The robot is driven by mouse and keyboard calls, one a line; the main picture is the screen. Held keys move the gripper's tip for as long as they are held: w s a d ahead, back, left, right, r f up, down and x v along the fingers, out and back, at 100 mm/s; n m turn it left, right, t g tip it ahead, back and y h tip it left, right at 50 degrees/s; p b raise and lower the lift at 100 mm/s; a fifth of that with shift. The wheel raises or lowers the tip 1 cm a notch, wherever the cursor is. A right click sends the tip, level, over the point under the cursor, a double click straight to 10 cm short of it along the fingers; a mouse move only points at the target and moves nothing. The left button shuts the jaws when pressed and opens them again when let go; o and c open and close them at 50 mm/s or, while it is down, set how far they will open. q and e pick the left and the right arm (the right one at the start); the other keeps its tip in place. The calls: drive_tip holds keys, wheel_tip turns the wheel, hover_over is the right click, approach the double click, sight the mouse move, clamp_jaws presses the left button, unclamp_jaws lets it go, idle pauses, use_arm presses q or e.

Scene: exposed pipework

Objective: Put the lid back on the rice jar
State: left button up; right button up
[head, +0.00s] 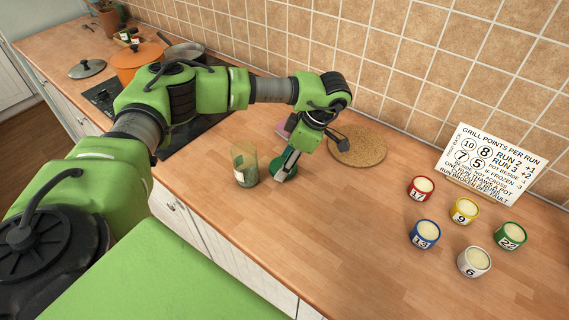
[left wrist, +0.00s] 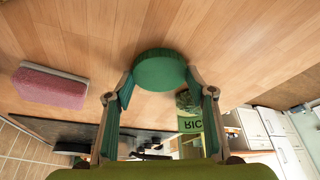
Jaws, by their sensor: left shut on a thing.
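The round green lid (head: 280,175) is just right of the jar. My left gripper (head: 288,165) is shut on the lid, which sits between the fingertips in the left wrist view (left wrist: 159,72). The lid is low, at or just above the counter; I cannot tell if it touches. It is apart from the jar. My right gripper is not in view.
A pink sponge (left wrist: 48,87) lies behind the gripper. A cork mat (head: 358,146) lies to the right, then several numbered pots, including a red one (head: 421,189), and a sign (head: 490,165). The hob with an orange pot (head: 136,62) is left. The front counter is clear.

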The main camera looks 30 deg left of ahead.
sight(277, 166)
use_arm(q)
drive_tip(key=shift+r+b, duration=0.4)
drive_tip(key=shift+r, duration=0.05)
drive_tip(key=r, duration=0.1)
drive_tip(key=r+b, duration=0.1)
drive_tip(key=shift+s+d+r, duration=0.1)
drive_tip(key=shift+s+r, duration=0.1)
drive_tip(key=shift+r, duration=0.1)
drive_tip(key=s+d+r+b, duration=0.2)
drive_tip(key=s+d+r, duration=0.3)
drive_tip(key=s+r, duration=0.4)
drive_tip(key=s, duration=0.3)
drive_tip(key=shift+s+d+r, duration=0.15)
drive_tip(key=shift+s+r, duration=0.05)
drive_tip(key=shift+s, duration=0.05)
drive_tip(key=w+d+r+m+t+h, duration=0.1)
drive_tip(key=w+d+r+m+t, duration=0.1)
drive_tip(key=m, duration=0.7)
drive_tip(key=w+d+r+m+t+h, duration=0.1)
drive_tip(key=d+r+m+t, duration=0.2)
drive_tip(key=m, duration=0.6)
drive_tip(key=shift+w+d+r+m+t+h, duration=0.25)
drive_tip(key=shift+w+d+m+t+h, duration=0.25)
drive_tip(key=shift+d, duration=0.75)
